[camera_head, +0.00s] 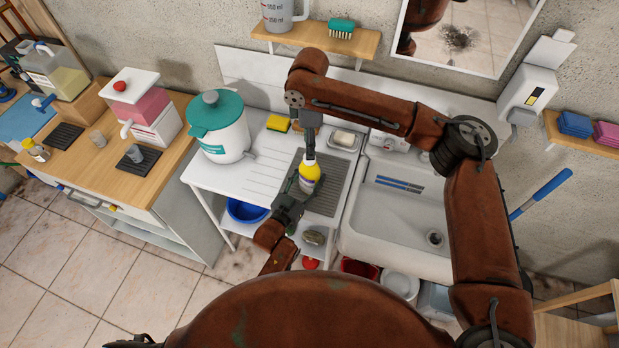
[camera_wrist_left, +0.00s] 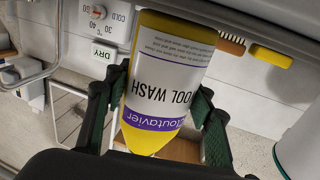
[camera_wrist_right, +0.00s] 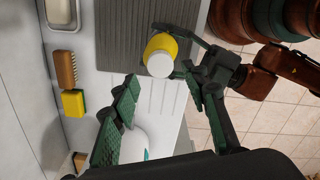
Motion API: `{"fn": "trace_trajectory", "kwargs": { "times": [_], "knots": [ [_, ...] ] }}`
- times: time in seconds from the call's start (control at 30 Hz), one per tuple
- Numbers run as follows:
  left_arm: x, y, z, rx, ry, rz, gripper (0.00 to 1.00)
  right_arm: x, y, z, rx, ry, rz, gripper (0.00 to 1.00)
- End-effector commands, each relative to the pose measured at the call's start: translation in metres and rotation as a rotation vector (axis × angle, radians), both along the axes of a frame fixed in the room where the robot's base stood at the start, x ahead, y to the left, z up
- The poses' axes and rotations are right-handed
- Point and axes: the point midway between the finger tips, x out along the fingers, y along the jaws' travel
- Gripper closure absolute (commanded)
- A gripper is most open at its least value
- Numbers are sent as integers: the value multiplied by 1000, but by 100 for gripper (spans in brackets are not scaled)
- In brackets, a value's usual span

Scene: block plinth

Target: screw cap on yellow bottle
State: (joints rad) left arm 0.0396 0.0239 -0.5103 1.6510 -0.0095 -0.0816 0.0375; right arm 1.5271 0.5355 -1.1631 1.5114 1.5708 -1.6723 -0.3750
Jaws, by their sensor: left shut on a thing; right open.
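My left gripper (camera_head: 297,196) is shut around the yellow bottle (camera_head: 311,172), a wool wash bottle with a white and purple label. In the left wrist view the bottle (camera_wrist_left: 165,75) sits between both finger pads. The right wrist view shows the bottle (camera_wrist_right: 162,44) with a round white cap (camera_wrist_right: 159,65) on its top; I cannot tell how tightly it sits. My right gripper (camera_head: 309,154) is just above the bottle in the head view. Its fingers are spread and empty in the right wrist view (camera_wrist_right: 170,95), with the cap beyond their tips.
The bottle is over the grey ribbed mat (camera_head: 326,200) on the white drainer, left of the sink (camera_head: 385,215). A yellow sponge (camera_head: 278,123), a brush and a soap dish (camera_head: 344,140) lie behind. A teal-lidded white container (camera_head: 218,125) stands to the left.

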Motion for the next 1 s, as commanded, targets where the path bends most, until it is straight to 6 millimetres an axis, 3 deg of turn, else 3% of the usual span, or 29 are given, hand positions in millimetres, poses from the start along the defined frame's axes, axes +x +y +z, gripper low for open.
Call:
{"fn": "trace_trajectory", "kwargs": {
  "times": [0.2,0.4,0.77,1.0],
  "knots": [
    [0,0,0,0,1,0,100,-1,0,-34,0,2,0,59],
    [0,0,0,0,1,0,100,0,1,-50,1,0,1,59],
    [0,0,0,0,1,0,100,0,0,-53,0,0,0,59],
    [0,0,0,0,1,0,100,0,0,-53,1,0,0,76]
  ]
}}
